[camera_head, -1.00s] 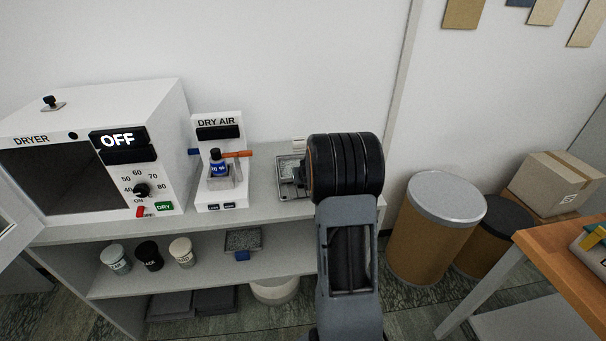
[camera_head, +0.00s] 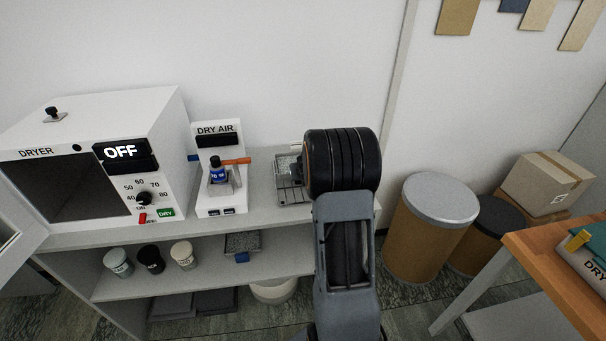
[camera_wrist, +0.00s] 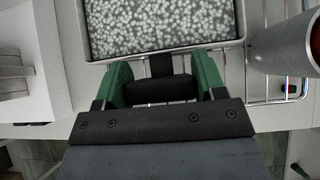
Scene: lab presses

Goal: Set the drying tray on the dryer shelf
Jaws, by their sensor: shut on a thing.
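The drying tray (camera_wrist: 165,27), a metal tray filled with pale pellets, is at the top of the wrist view. My gripper (camera_wrist: 163,78) has its green fingers shut on the tray's dark handle. In the head view my arm hides the gripper and most of the tray; a pellet-filled part (camera_head: 288,165) shows beside it, at a wire rack (camera_head: 291,192) on the worktop. I cannot tell whether the tray touches the rack. The white dryer (camera_head: 95,150) stands at the left with its front open and its display reading OFF. Its inside is dark, and no shelf can be made out.
The dry air unit (camera_head: 220,145), with a blue bottle, stands between dryer and rack. The open dryer door (camera_head: 12,240) is at the far left. Cups and another tray (camera_head: 243,243) are on the lower shelf. A drum (camera_head: 430,230) and a wooden table (camera_head: 560,260) are at the right.

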